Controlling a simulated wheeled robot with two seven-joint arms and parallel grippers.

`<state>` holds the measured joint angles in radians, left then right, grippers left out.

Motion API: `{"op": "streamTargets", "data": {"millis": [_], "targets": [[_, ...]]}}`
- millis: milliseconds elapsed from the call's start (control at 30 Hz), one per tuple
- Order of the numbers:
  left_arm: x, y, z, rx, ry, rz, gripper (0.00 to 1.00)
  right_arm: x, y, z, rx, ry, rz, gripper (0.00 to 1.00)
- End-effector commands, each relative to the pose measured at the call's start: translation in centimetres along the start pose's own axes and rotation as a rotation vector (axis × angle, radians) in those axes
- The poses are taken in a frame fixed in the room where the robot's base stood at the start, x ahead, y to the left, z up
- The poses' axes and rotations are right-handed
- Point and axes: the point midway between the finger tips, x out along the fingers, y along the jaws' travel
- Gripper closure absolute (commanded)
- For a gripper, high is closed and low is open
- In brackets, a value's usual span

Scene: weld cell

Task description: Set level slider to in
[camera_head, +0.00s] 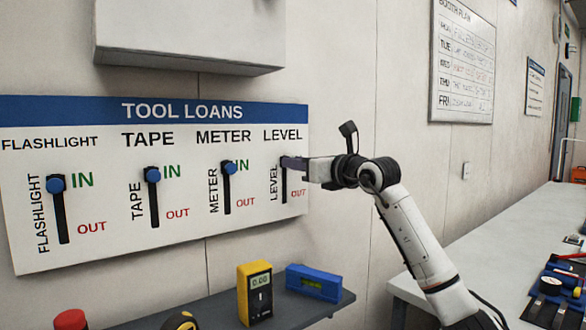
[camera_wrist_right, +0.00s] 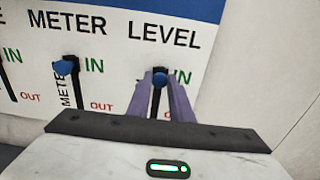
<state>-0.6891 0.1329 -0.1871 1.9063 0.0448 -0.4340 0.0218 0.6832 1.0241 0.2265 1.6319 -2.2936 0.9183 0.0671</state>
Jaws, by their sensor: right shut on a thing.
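The white TOOL LOANS board (camera_head: 150,255) has a black vertical slot (camera_head: 284,188) under the LEVEL heading, with IN at its upper end. The blue level slider knob (camera_wrist_right: 160,79) shows in the right wrist view at the upper part of the slot, beside the green IN. My right gripper (camera_head: 290,162) is at the board and shut on this knob, with its fingers on either side. My left gripper is not in view.
The flashlight (camera_head: 55,183), tape (camera_head: 153,174) and meter (camera_head: 230,168) slider knobs are at the upper ends of their slots. Below, a shelf (camera_head: 215,308) holds a yellow meter (camera_head: 255,293) and a blue level (camera_head: 313,283). A workbench (camera_head: 480,245) stands at the right.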

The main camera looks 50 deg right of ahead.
Motion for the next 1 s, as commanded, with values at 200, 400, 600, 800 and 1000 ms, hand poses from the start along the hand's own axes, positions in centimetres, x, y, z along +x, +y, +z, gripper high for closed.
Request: {"op": "streamTargets", "data": {"millis": [200,400,600,800,1000], "targets": [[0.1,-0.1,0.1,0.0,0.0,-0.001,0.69,-0.1,-0.1,0.7,0.0,-0.017,-0.002,1.0],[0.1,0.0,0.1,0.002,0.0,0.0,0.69,-0.1,-0.1,0.6,0.0,-0.016,-0.002,0.62],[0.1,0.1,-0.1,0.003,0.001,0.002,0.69,-0.1,0.0,0.4,-0.001,-0.012,-0.001,0.62],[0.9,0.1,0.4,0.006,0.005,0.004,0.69,-1.7,-0.1,0.0,-0.004,-0.012,-0.002,0.62],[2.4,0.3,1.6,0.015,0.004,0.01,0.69,-5.7,0.0,-0.2,-0.006,-0.013,-0.002,0.62]]}}
